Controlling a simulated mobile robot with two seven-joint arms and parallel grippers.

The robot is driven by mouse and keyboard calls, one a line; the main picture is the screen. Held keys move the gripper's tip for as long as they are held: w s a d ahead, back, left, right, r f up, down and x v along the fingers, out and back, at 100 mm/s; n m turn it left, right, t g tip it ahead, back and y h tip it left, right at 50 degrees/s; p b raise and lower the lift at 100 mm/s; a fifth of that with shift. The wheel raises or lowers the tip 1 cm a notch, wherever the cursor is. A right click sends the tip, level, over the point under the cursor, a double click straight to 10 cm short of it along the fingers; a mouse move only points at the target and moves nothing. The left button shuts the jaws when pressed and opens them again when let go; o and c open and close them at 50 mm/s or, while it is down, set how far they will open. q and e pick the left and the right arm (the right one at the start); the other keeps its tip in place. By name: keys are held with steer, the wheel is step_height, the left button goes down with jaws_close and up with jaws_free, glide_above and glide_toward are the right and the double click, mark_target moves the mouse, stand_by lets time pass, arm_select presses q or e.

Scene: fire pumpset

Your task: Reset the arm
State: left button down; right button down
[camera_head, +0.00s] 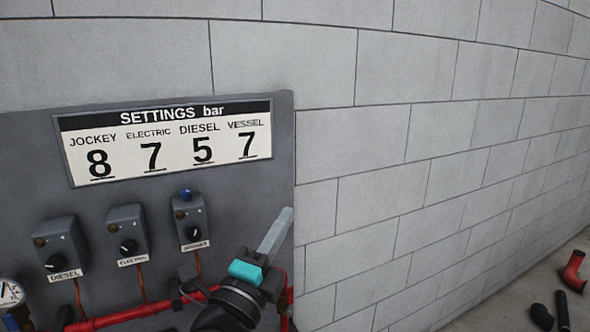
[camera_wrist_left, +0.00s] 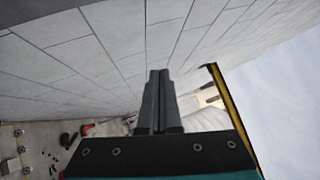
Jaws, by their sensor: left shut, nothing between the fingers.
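My left gripper (camera_head: 275,234) is in front of the lower right part of a grey panel in the head view, with its fingers pointing up and to the right. It is shut and empty. In the left wrist view the fingers of my left gripper (camera_wrist_left: 158,75) lie together and point toward the block wall, with nothing between them. My right gripper is not in view.
The grey panel (camera_head: 250,190) carries a settings sign (camera_head: 165,142), several switch boxes with knobs, and a red pipe (camera_head: 140,316) low down. A grey block wall (camera_head: 430,150) runs behind. A red pipe elbow (camera_head: 573,270) and dark parts lie on the floor at right.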

arm_select(q)
steer(key=s+a+f+n+g+y, duration=0.45)
steer(key=f+n, duration=0.25)
steer(key=f, duration=0.3)
steer(key=s+a+f+n+g+y, duration=0.35)
steer(key=a+f+n, duration=0.25)
steer(key=f+n, duration=0.25)
steer(key=s+a+f+n+g, duration=0.2)
steer(key=s+f+n+g, duration=0.15)
steer(key=s+f, duration=0.45)
steer(key=s+a+f+n+g, duration=0.25)
steer(key=s+f+g, duration=0.25)
steer(key=s, duration=0.8)
step_height(320, 180, down, 34)
steer(key=g+b, duration=0.1)
steer(key=b, duration=1.1)
steer(key=s+f+b, duration=0.4)
steer(key=s+f, duration=0.1)
steer(key=f, duration=0.3)
steer(key=s+a+f+g+b, duration=0.1)
steer(key=s+f+b, duration=0.3)
steer(key=f, duration=0.5)
steer(key=s+f+b, duration=0.4)
steer(key=s+f, duration=0.3)
steer(key=f, duration=0.1)
steer(key=shift+a+f, duration=0.2)
steer(key=shift+a, duration=0.2)
